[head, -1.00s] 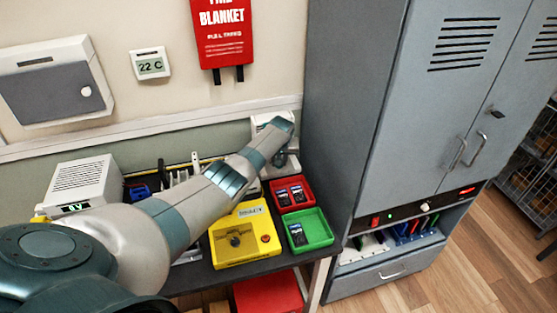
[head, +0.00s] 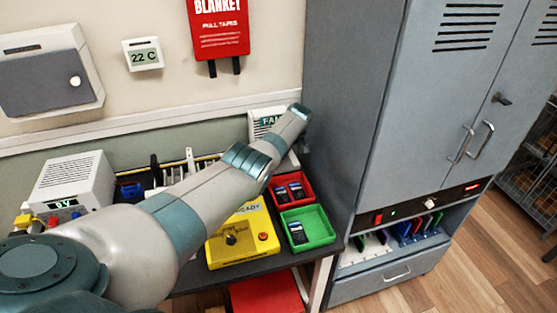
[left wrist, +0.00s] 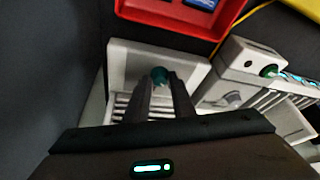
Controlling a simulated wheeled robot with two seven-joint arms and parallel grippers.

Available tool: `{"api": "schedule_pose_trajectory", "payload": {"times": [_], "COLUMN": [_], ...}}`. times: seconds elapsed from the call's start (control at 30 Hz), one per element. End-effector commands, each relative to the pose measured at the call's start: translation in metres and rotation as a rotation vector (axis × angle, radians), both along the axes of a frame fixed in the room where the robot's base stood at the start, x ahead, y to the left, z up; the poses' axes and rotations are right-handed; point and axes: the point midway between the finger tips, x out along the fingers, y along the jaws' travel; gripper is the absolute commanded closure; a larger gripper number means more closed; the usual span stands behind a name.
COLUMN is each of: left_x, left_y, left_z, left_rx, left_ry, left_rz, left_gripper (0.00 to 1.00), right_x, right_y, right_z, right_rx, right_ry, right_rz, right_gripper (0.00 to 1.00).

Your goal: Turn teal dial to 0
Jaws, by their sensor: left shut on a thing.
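The teal dial (left wrist: 160,75) is a small round knob on a pale grey box (left wrist: 125,58) with slats, in the left wrist view. My left gripper (left wrist: 162,86) is shut on the dial, its two dark fingers closed about it. The fingers cover part of the dial, so its setting cannot be read. In the head view a white unit with a label starting "FA" (head: 264,120) stands against the back wall behind my left wrist. My left fingers and the dial are hidden there. My right gripper is not in view.
A red tray (head: 309,204) and a green tray (head: 327,239) hold dark phones, near a yellow box (head: 213,256). A grey cabinet (head: 350,120) stands close on the right.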

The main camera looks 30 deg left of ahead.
Motion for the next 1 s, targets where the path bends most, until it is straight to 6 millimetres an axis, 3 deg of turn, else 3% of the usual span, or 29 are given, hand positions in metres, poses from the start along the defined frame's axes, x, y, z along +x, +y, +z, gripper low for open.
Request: {"api": "schedule_pose_trajectory", "payload": {"times": [0.33, 0.37, 0.4, 0.43, 1.0], "left_x": [-0.001, -0.001, -0.001, -0.001, 0.0], "left_y": [0.0, 0.0, 0.0, 0.0, -0.003], "left_z": [-0.001, -0.001, -0.001, -0.001, 0.009], "left_rx": [-0.002, -0.002, -0.002, -0.002, -0.001], "left_ry": [0.001, 0.001, 0.001, 0.001, -0.002], "left_rz": [0.004, 0.004, 0.004, 0.004, 0.002], "left_gripper": [1.0, 0.73, 0.63, 0.6, 0.6], "right_x": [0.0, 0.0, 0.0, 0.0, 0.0], "right_y": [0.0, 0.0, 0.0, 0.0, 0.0], "right_z": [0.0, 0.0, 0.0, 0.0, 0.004], "right_rx": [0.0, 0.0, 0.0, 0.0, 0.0], "right_ry": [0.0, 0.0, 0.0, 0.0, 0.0], "right_rz": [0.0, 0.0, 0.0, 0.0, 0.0], "right_gripper": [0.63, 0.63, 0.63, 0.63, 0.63]}}
